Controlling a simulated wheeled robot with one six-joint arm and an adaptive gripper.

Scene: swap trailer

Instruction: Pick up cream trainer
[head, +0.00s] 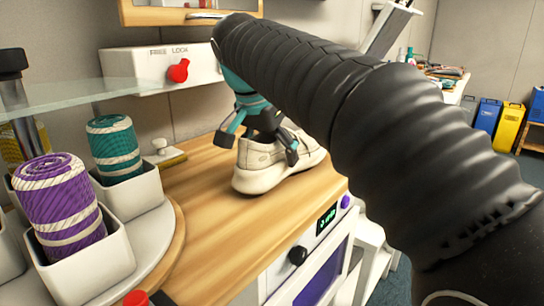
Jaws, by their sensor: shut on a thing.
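The cream trainer (262,171) sits upright on a wooden counter top (200,220) in the middle of the head view. Its sole appears to rest on the wood, though I cannot tell whether there is a small gap. My gripper (268,145), teal and black, reaches down from above and is shut on the trainer's upper. One dark finger shows at the near side of the opening. My black ribbed arm covers the upper right and hides part of the gripper's far side.
At left, a round stand holds white cups with a purple roll (60,205) and a teal roll (115,145). A glass shelf (70,78) is above them. A white box with a red knob (178,70) is behind. An oven front (310,270) drops below the counter's right edge.

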